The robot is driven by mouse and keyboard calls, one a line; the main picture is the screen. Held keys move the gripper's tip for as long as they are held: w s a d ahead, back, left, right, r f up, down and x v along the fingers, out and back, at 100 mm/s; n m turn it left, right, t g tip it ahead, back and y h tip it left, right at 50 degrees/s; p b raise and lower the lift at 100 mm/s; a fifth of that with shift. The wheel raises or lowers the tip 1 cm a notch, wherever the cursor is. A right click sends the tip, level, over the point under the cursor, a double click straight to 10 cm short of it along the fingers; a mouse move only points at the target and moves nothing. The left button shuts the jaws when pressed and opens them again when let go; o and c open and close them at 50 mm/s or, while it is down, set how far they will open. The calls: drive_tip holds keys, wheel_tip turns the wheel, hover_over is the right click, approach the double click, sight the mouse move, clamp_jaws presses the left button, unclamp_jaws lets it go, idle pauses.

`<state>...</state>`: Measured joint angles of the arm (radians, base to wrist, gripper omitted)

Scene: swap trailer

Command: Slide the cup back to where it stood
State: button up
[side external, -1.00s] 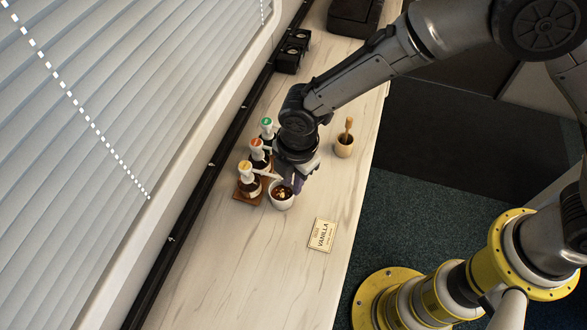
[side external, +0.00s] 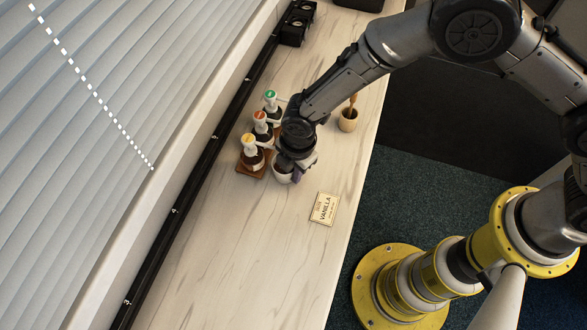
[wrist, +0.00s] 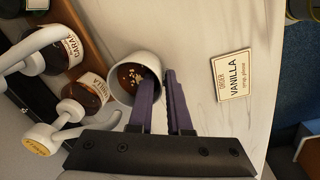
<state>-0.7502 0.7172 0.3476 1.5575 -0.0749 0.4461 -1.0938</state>
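The white cup (wrist: 119,91) has brown contents with pale bits on top. In the side external view the cup (side external: 282,177) stands on the counter beside the pump bottles, partly hidden by my gripper (side external: 291,168). In the wrist view my gripper (wrist: 160,76) has its two purple fingers close together at the cup's right rim. One finger overlaps the cup's mouth and the other is just outside its wall. Whether they press on the wall is not clear. The vanilla card (side external: 325,209) lies flat to the right of the cup; it also shows in the wrist view (wrist: 234,75).
Three pump bottles (side external: 251,155) stand in a row on a brown wooden tray (side external: 244,171), close to the cup's left. A small wooden pot (side external: 347,122) with a handle in it is farther back. A black rail (side external: 176,212) runs along the blinds. The front counter is clear.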

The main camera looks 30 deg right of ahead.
clamp_jaws()
idle(1.2)
drive_tip(key=shift+s+d, duration=0.35)
drive_tip(key=shift+d, duration=1.55)
drive_tip(key=shift+s+d, duration=0.3)
drive_tip(key=shift+d, duration=1.6)
drive_tip(key=shift+s+d, duration=0.35)
drive_tip(key=shift+d, duration=1.55)
drive_tip(key=shift+o, duration=2.3)
unclamp_jaws()
wheel_tip(320, 180, up, 14)
drive_tip(key=s, duration=0.1)
drive_tip(key=shift+d, duration=0.15)
